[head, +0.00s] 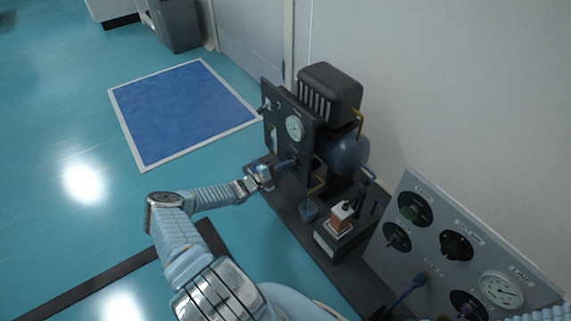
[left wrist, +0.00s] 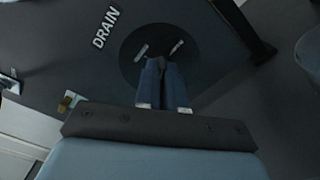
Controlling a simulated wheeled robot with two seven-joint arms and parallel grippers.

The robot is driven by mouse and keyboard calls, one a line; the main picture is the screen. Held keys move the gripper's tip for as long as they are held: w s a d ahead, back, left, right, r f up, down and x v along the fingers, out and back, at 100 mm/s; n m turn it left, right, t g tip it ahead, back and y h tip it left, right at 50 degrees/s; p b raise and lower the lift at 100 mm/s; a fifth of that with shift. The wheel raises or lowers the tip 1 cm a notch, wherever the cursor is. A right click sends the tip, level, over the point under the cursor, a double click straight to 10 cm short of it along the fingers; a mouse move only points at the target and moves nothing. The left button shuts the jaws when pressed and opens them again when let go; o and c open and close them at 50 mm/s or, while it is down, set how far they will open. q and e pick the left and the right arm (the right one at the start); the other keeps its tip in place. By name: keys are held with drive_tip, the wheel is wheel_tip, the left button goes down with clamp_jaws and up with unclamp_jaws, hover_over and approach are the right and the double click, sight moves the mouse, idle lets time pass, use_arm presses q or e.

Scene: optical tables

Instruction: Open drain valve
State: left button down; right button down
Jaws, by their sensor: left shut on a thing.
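The drain valve is on the dark upright panel (head: 283,112) of the compressor unit. In the left wrist view the white "DRAIN" lettering (left wrist: 105,27) stands beside a dark round disc (left wrist: 133,50) with two small light marks. My left gripper (head: 283,167) reaches the lower part of the panel. In the left wrist view its two blue fingers (left wrist: 163,82) are close together over the disc, shut on the valve handle. The handle is mostly hidden between the fingers, so its angle cannot be told.
A black-finned compressor (head: 330,88) with a blue-grey tank (head: 346,153) stands behind the panel, against the wall. A small orange and white block (head: 341,220) sits on the dark base. A grey gauge panel (head: 425,235) stands at right. Open teal floor (head: 60,190) lies at left.

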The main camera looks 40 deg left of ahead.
use_arm(q)
drive_tip(key=shift+w+d+m+p, duration=0.1)
drive_tip(key=shift+m+p, duration=0.35)
drive_tip(key=shift+m, duration=0.95)
drive_tip(key=shift+w+d+m+p, duration=0.1)
drive_tip(key=shift+m+p, duration=0.3)
drive_tip(key=shift+m, duration=1)
drive_tip(key=c, duration=1.2)
unclamp_jaws()
drive_tip(key=shift+c, duration=0.2)
drive_tip(key=shift+f, duration=0.1)
drive_tip(key=shift+s, duration=0.1)
